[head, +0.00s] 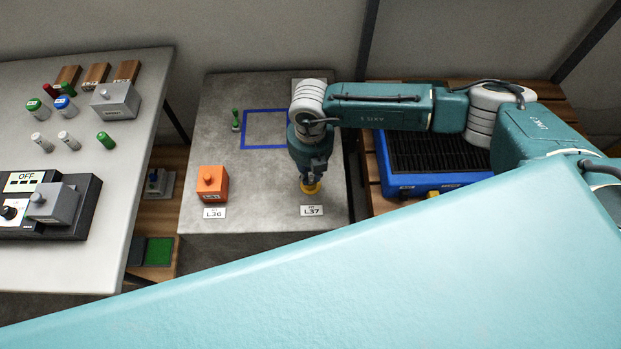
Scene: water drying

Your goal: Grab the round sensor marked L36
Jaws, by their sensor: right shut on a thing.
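An orange boxy block (213,185) with a small knob on top stands at the left front of the grey table, behind a label reading L36 (214,213). A yellow thing (311,188), round as far as it shows, stands behind a label reading L37 (311,211). My right gripper (311,180) points straight down and is shut on the yellow thing. The gripper hides its upper part, and I cannot tell whether it touches the table. My left gripper is not in view.
A blue square outline (245,146) and a small green piece (236,121) are behind the orange block. A blue tray with a black grille (383,158) stands at right. A table at left (90,180) holds colored cylinders and boxes. My teal body covers the foreground.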

